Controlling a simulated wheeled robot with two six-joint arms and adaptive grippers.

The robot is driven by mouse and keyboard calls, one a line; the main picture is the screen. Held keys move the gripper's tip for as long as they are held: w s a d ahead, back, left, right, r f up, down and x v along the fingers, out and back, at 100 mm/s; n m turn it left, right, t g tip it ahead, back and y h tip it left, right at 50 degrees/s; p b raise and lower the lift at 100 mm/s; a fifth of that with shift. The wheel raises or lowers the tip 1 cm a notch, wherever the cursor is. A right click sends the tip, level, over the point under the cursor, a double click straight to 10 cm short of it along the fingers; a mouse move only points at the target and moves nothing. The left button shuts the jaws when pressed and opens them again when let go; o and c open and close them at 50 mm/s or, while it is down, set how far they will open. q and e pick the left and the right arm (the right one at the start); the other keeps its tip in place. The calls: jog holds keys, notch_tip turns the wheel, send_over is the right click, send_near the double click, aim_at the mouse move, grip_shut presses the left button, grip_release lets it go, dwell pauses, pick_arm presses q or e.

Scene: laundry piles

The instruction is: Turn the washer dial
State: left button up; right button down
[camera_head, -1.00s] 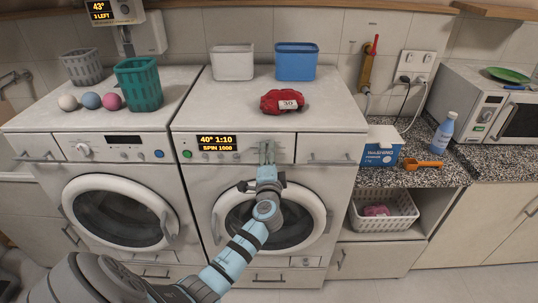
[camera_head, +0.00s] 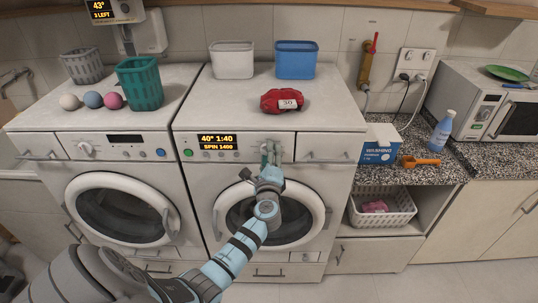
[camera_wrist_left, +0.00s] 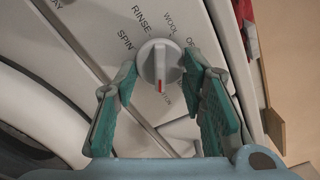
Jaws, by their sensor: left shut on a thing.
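The right-hand washer (camera_head: 330,188) has a lit display (camera_head: 218,142) reading 40° 1:40, SPIN 1400. My left gripper (camera_head: 270,150) is at its control panel, right of the display, and hides the dial in the head view. In the left wrist view the round, pale dial (camera_wrist_left: 158,60) sits between the green-padded fingers of my left gripper (camera_wrist_left: 160,68), which is shut on it. The dial's red mark points down in the picture, at a partly readable label. SPIN, RINSE and WOOL labels lie around it. My right gripper is out of view.
A second washer (camera_head: 125,210) is at left, with a green basket (camera_head: 138,84) on top. A counter with a washing-powder box (camera_head: 380,146) is at right.

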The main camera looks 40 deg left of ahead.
pick_arm(q)
jog(key=shift+f, duration=0.1)
dwell(0.3)
jog(key=o, duration=1.1)
jog(key=v, duration=1.2)
